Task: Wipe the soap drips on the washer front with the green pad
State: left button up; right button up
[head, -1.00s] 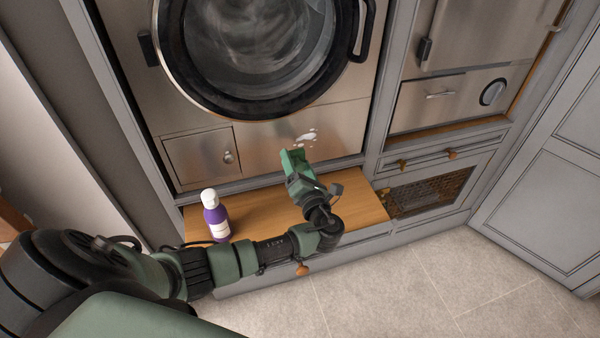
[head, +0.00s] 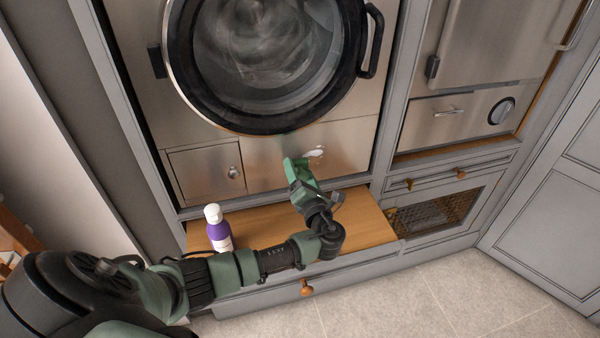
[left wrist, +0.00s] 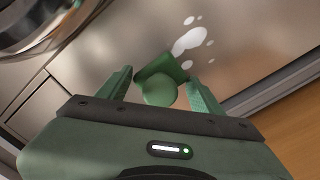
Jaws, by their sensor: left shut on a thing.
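White soap drips (head: 314,153) mark the lower steel front of the washer (head: 345,138), below its round door. The left wrist view shows the drips (left wrist: 189,40) as one large blotch with several small spots. My left gripper (head: 301,182) is shut on the green pad (head: 294,167). In the left wrist view the pad (left wrist: 172,68) and its round knob (left wrist: 158,91) sit between the two fingers. The pad is at the washer front, just left of and below the drips. I cannot tell whether it touches the steel. My right gripper is not in view.
An open wooden drawer (head: 362,222) sticks out below the washer, under my left arm. A purple bottle with a white cap (head: 218,230) stands upright at its left end. The washer's door handle (head: 373,42) juts out above right. The floor (head: 430,290) at right is clear.

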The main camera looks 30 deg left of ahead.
pick_arm(q)
jog(key=shift+x, duration=1)
